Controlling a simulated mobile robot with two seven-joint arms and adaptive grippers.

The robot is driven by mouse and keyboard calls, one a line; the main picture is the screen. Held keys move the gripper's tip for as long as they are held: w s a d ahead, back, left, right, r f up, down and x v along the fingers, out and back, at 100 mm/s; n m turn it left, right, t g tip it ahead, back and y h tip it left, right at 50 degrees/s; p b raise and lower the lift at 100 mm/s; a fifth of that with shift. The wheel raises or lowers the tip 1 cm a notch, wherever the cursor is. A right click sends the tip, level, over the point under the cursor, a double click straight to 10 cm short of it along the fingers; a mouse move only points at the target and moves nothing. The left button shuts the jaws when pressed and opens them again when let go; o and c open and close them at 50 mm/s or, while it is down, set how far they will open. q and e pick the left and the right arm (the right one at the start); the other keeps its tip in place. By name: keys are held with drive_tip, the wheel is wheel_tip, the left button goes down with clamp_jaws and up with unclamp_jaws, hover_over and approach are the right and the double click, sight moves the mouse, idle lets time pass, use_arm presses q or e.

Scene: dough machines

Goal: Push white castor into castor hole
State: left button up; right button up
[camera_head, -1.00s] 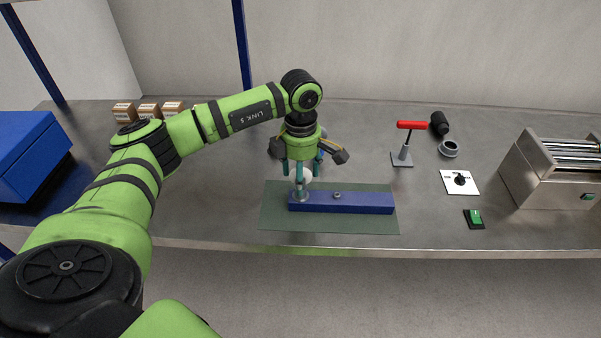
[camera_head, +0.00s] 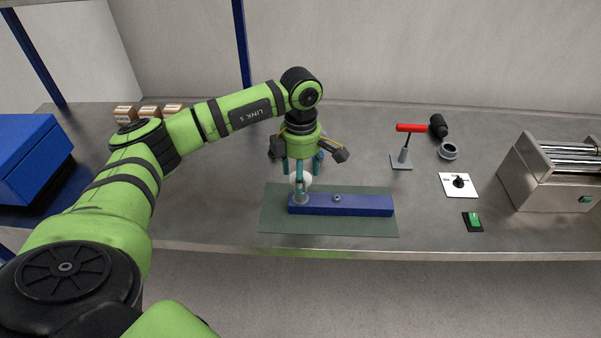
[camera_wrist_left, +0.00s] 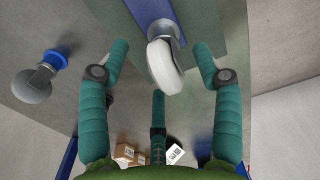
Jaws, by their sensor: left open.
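The white castor (camera_head: 307,179) is at the left end of the blue bar (camera_head: 350,205), partly hidden behind a finger. In the left wrist view its white wheel (camera_wrist_left: 163,66) and metal fork are over the end of the bar (camera_wrist_left: 148,10). Whether its stem is fully in the hole is hidden. My left gripper (camera_head: 302,180) points down over it, its teal fingers open. In the left wrist view the fingers of the gripper (camera_wrist_left: 160,75) are spread, with the wheel between the upper two and a gap each side. My right gripper is out of view.
A metal ring (camera_head: 337,198) is on the bar's top. The bar lies on a green mat (camera_head: 275,215). A grey castor with a blue part (camera_wrist_left: 35,82) shows left in the wrist view. A red-handled lever (camera_head: 405,145) and switches stand right; small boxes (camera_head: 148,112) stand back left.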

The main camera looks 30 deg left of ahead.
use_arm(q)
drive_tip(key=shift+r+p, duration=0.85)
drive_tip(key=shift+r, duration=0.6)
drive_tip(key=shift+r, duration=0.1)
drive_tip(key=shift+r, duration=0.15)
wheel_tip(320, 180, up, 12)
drive_tip(key=shift+w, duration=0.15)
drive_tip(key=shift+a, duration=0.1)
idle(0.9)
